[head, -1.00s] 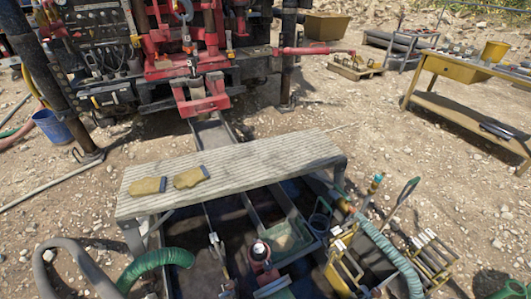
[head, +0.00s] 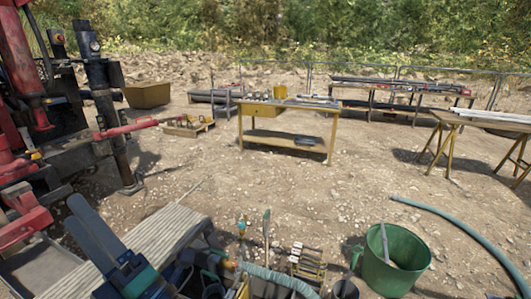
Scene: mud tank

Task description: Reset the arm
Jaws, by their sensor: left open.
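My left gripper (head: 76,214) shows at the lower left of the head view, dark blue-grey with a teal band at its base. Its two fingers point up and to the left, are open and hold nothing that I can see. It appears in front of the ribbed grey bench (head: 172,229) and covers part of it; I cannot tell whether it touches the bench. The rest of my left arm is mostly out of the frame. My right gripper is not in view.
The red and black drill rig (head: 100,95) stands at the left. A green bucket (head: 393,262) and a hose (head: 470,240) are at the lower right. A yellow workbench (head: 290,143) stands farther back. Open gravel (head: 330,195) lies between.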

